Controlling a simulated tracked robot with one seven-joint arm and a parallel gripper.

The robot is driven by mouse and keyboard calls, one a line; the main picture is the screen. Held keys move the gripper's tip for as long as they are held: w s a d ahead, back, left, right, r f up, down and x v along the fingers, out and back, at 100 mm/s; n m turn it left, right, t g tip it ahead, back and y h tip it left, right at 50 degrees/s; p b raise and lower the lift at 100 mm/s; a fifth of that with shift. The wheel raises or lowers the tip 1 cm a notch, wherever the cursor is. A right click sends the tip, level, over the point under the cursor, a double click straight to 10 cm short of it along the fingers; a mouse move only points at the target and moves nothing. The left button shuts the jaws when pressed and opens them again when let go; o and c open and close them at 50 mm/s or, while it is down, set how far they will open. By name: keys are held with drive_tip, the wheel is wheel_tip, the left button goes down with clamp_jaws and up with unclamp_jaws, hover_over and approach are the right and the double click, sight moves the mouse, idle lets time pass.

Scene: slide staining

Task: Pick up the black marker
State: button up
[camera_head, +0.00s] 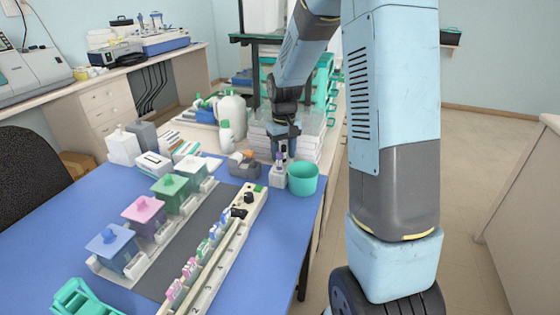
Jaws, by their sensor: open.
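My gripper (285,149) points down at the back right of the blue table, with its jaws open. It is directly above a small pale holder (278,180). Slim upright items, one purplish (279,161), stand in this holder close to the fingertips. I cannot tell whether the fingers are around any of them. I cannot make out the black marker for certain; it may be among these items, partly hidden by the gripper.
A teal cup (303,180) stands just right of the holder. A grey block (243,168) with dark and orange items is to its left. White bottles (232,115) and stacked white trays (308,140) stand behind. Staining jars (143,213) and a slide rack (215,250) fill the middle.

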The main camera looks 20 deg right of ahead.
drive_tip(key=shift+f, duration=0.35)
drive_tip(key=c, duration=0.9)
drive_tip(key=shift+o, duration=0.2)
drive_tip(key=shift+r, duration=0.1)
